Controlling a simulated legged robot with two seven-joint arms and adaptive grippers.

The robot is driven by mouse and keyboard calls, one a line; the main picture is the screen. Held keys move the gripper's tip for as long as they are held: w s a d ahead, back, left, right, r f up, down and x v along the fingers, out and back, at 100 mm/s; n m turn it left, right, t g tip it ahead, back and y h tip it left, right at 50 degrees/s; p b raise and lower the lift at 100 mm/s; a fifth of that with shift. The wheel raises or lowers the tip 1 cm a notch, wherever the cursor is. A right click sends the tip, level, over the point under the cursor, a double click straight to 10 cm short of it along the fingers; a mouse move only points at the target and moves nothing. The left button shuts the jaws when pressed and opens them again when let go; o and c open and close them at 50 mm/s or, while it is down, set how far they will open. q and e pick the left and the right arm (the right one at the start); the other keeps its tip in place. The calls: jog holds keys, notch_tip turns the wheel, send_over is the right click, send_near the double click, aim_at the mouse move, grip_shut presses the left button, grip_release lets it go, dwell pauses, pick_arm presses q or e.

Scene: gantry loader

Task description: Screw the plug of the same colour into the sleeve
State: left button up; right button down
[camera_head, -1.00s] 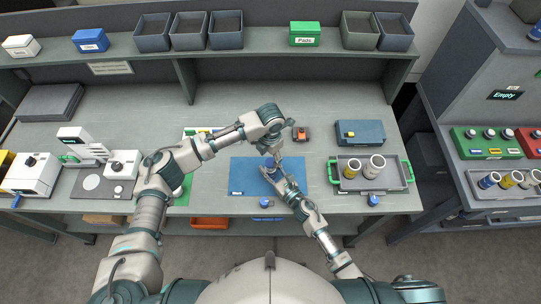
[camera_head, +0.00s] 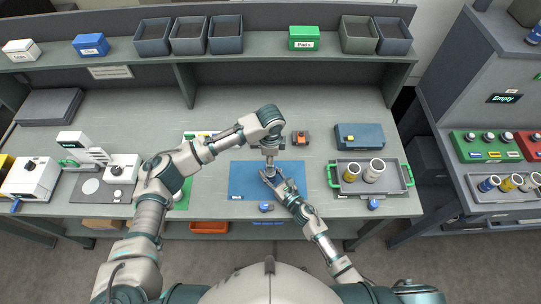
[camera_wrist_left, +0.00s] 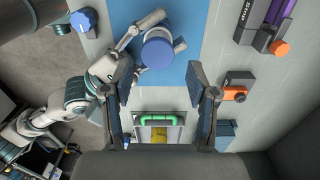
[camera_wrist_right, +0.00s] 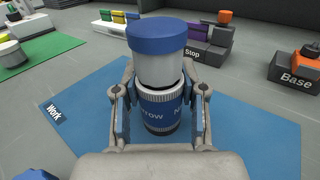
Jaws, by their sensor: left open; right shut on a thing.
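A sleeve with a blue lettered band (camera_wrist_right: 158,117) stands upright on the blue work mat (camera_head: 237,180). My right gripper (camera_wrist_right: 160,122) is shut around it from the near side; it also shows in the head view (camera_head: 272,177). A grey plug with a blue cap (camera_wrist_right: 156,36) stands upright in the sleeve's mouth, with much of its grey body above the rim. How deep it sits is hidden. My left gripper (camera_wrist_left: 160,90) is open and empty, pointing down close above the plug. In the left wrist view the blue cap (camera_wrist_left: 157,48) lies off-centre, towards the top.
A small blue-capped thing (camera_head: 266,207) is at the mat's front edge. A grey tray (camera_head: 345,187) with green handles holds yellow-marked and white sleeves at the right. An orange-topped block (camera_head: 300,138) and a blue-grey box (camera_head: 360,135) stand behind. A machine is at the far left.

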pick_arm(q)
jog(key=n, duration=0.5)
jog(key=shift+r, duration=0.15)
jog(key=n, duration=0.3)
jog(key=shift+r, duration=0.1)
jog(key=n, duration=0.5)
jog(key=shift+r, duration=0.15)
jog(key=n, duration=0.3)
jog(key=shift+s, duration=0.1)
jog(key=n, duration=0.5)
jog(key=shift+r, duration=0.2)
jog(key=n, duration=0.3)
jog(key=shift+r, duration=0.1)
jog(key=n, duration=0.4)
jog(key=shift+r, duration=0.1)
jog(key=n, duration=0.4)
